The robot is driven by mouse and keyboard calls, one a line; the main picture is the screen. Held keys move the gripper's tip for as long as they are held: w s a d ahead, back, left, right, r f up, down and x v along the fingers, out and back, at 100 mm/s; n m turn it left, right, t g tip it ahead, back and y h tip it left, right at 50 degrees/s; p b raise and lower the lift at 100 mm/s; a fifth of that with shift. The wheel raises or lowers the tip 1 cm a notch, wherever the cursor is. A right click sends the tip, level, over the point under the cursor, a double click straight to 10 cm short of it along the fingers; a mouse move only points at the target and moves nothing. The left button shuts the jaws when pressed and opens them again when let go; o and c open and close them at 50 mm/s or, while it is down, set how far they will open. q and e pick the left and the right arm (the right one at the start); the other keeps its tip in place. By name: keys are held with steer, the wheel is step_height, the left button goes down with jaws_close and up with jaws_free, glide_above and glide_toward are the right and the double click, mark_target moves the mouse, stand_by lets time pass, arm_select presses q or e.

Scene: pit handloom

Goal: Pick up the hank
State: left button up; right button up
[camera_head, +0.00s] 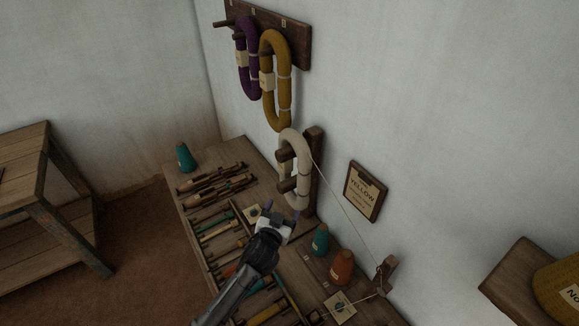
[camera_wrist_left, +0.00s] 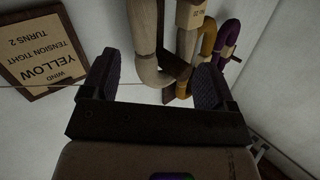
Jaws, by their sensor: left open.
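A yellow hank (camera_head: 276,80) and a purple hank (camera_head: 246,60) hang from the wall peg rack. A cream hank (camera_head: 293,170) hangs over two wooden pegs on an upright post below them. My left gripper (camera_head: 284,221) is open and empty, just below and in front of the cream hank, above the bench. In the left wrist view, the lower bend of the cream hank (camera_wrist_left: 148,55) shows beyond and between the open fingers (camera_wrist_left: 153,82). The yellow hank (camera_wrist_left: 207,45) and purple hank (camera_wrist_left: 228,38) show farther off. My right gripper is not in view.
A framed sign (camera_head: 365,190) reading YELLOW hangs right of the post. A thread runs from the cream hank to a small wooden block (camera_head: 385,275). A tray of shuttles and bobbins (camera_head: 215,232) lies left of my arm.

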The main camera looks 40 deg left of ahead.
mark_target(301, 183)
arm_select(q)
steer(key=shift+n+t+h, duration=0.5)
steer(key=shift+t, duration=0.4)
steer(key=w, duration=0.2)
steer(key=w+r, duration=0.1)
steer(key=w, duration=0.2)
steer(key=w+a+r, duration=0.1)
steer(key=w, duration=0.2)
steer(key=shift+w+b, duration=0.25)
steer(key=shift+b, duration=0.15)
steer(key=x, duration=0.4)
steer(key=shift+w+a+f+b, duration=0.1)
steer(key=shift+a+f+b, duration=0.15)
steer(key=shift+b, duration=0.1)
steer(key=shift+w+a, duration=0.15)
steer(key=shift+w, duration=0.3)
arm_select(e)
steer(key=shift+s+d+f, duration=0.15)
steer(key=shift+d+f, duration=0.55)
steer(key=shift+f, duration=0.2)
arm_select(q)
steer(key=shift+r, duration=0.1)
steer(key=c, duration=1.1)
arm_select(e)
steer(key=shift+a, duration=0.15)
arm_select(q)
steer(key=shift+r, duration=0.1)
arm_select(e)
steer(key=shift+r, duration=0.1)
